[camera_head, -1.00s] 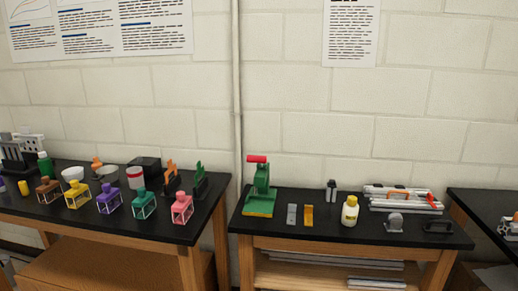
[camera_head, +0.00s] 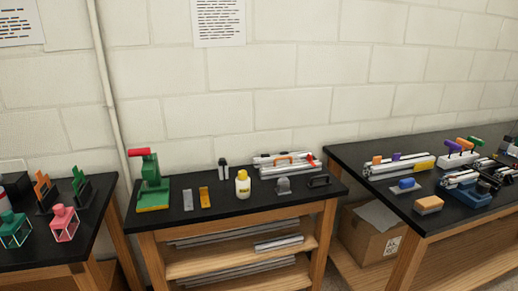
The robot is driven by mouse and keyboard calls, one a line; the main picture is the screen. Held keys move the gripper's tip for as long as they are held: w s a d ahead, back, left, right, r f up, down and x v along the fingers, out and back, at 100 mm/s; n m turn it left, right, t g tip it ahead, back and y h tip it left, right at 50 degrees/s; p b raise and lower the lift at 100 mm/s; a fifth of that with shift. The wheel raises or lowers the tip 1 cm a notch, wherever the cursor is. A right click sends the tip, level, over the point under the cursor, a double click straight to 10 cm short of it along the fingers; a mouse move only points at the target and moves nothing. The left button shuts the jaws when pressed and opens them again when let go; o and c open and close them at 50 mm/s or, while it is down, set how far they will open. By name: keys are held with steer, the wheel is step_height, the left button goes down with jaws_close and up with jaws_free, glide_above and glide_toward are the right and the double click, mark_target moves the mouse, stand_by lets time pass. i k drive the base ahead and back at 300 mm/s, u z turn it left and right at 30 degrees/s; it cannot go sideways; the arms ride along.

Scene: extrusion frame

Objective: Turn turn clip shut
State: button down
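No part clearly recognisable as the turn clip can be made out at this size. An aluminium extrusion assembly (camera_head: 268,163) with orange and red parts lies at the back of the middle black-topped table. More extrusion (camera_head: 385,171) with small orange, purple and yellow parts lies on the right table. Coloured handles in purple (camera_head: 455,147) and green (camera_head: 475,140) stand near the right edge, among crowded parts. Whether any clip is open or shut cannot be told. My gripper is not in view.
The right table has an orange block (camera_head: 429,205) and a blue fixture (camera_head: 470,195). A cardboard box (camera_head: 365,238) sits below it.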

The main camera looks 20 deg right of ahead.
mark_target(309, 159)
steer(key=u, duration=0.2)
steer(key=k, duration=0.5)
steer(key=z, duration=1.1)
steer(key=i, duration=0.55)
